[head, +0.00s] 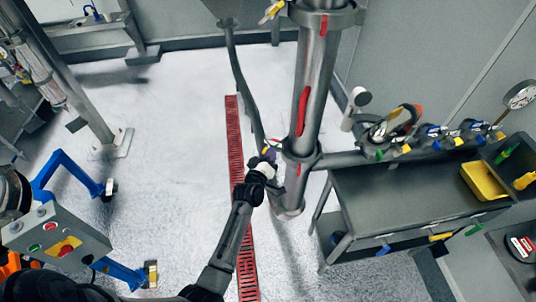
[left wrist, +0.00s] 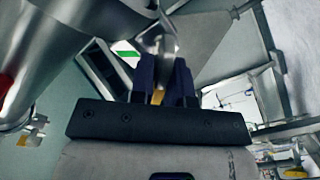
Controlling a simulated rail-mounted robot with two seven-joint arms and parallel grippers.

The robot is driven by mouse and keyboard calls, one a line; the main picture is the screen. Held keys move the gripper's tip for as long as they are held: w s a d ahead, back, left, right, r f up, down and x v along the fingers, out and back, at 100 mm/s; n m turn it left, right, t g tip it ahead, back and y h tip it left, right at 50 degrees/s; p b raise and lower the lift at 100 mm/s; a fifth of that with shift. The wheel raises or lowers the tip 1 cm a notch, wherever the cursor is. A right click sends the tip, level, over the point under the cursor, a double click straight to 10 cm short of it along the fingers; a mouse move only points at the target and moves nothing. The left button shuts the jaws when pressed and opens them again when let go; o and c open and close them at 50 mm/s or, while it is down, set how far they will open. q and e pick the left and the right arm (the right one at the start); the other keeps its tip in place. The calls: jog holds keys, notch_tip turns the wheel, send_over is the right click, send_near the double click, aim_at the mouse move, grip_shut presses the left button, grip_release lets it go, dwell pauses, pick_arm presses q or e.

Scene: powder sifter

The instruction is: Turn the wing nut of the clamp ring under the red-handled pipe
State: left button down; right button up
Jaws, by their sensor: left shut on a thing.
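The steel pipe (head: 312,75) stands upright right of centre in the head view, with a red handle (head: 302,110) on its side. The clamp ring (head: 301,154) circles the pipe below that handle. My left gripper (head: 264,166) is at the left side of this ring. In the left wrist view, the dark fingers of my left gripper (left wrist: 163,85) are shut on the metal wing nut (left wrist: 158,42). In the head view the gripper hides the nut. My right gripper is not in view.
A grey workbench (head: 400,195) with tools and a yellow tray (head: 482,181) stands right of the pipe. A control box (head: 57,243) on a blue frame is at lower left. A red floor grate (head: 236,140) runs behind my arm. The floor at left centre is clear.

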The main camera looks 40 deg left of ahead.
pick_arm(q)
jog(key=c, duration=1.2)
grip_release()
jog(key=shift+s+d+r, duration=0.1)
jog(key=shift+s, duration=0.1)
jog(key=shift+p+v, duration=3.4)
jog(key=shift+v, duration=3.25)
